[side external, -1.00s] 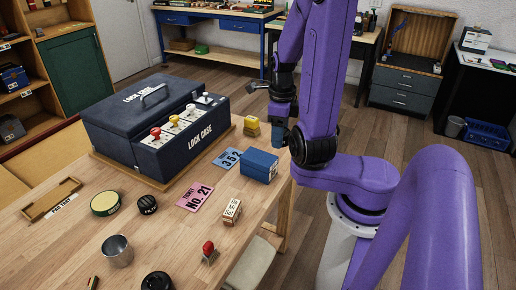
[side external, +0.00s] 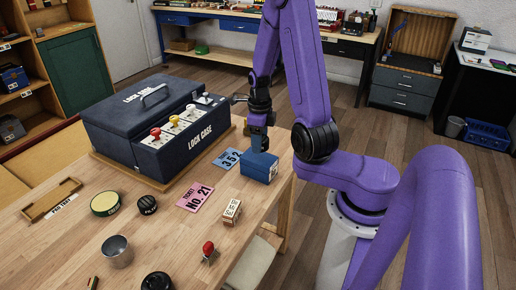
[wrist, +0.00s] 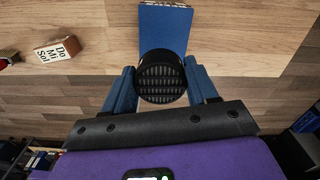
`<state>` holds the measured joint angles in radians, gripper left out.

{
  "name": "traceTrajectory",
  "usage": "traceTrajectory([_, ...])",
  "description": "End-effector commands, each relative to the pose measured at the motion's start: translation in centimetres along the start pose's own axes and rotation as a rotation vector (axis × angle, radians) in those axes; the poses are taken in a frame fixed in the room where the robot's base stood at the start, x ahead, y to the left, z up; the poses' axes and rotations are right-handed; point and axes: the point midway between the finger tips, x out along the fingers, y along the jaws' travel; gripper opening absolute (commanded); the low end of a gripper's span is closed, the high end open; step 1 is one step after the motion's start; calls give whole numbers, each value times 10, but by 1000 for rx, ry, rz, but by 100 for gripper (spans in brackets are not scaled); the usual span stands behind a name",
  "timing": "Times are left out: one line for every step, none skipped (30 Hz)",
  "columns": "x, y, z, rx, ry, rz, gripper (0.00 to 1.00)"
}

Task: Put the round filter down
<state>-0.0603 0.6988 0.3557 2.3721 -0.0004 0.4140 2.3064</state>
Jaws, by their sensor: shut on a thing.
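The round filter (wrist: 161,77) is black with a ribbed grille face and sits between the two blue fingers of my gripper (wrist: 161,88) in the wrist view. My gripper is shut on it. In the side view my gripper (side external: 257,142) hangs at the table's right end, just behind the blue box (side external: 260,167). The filter cannot be made out there. In the wrist view the blue box (wrist: 166,28) lies just beyond the filter, which overlaps its lower end in the picture. I cannot tell whether the filter touches anything below.
The lock case (side external: 150,125) stands left of my gripper. A wooden stamp (side external: 232,212), two ticket cards, a black round piece (side external: 147,205), a round tin (side external: 105,203) and a metal cup (side external: 117,251) lie on the table (side external: 185,240). Bare wood shows between them.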

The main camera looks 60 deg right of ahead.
Motion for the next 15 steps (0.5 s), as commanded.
traceTrajectory([2, -1, 1, 0, 0, 0, 28])
traceTrajectory([3, -2, 2, 0, -1, -1, 28])
traceTrajectory([4, -2, 3, 0, -1, -1, 28])
traceTrajectory([5, -3, 4, 0, -1, -1, 28])
traceTrajectory([7, -3, 5, 0, 0, 0, 28])
traceTrajectory([10, -4, 6, 0, 1, 1, 28])
traceTrajectory([14, -4, 7, 0, 2, 3, 28])
traceTrajectory([18, -4, 6, 0, 2, 3, 28])
traceTrajectory([23, -4, 6, 0, 3, 4, 28])
traceTrajectory([26, -4, 6, 0, 3, 3, 28])
traceTrajectory([30, -4, 6, 0, 3, 3, 28])
traceTrajectory([33, -4, 6, 0, 2, 2, 28])
traceTrajectory([36, -4, 6, 0, 2, 2, 28])
traceTrajectory([37, -4, 6, 0, 2, 2, 28])
traceTrajectory([39, -4, 6, 0, 0, 0, 28])
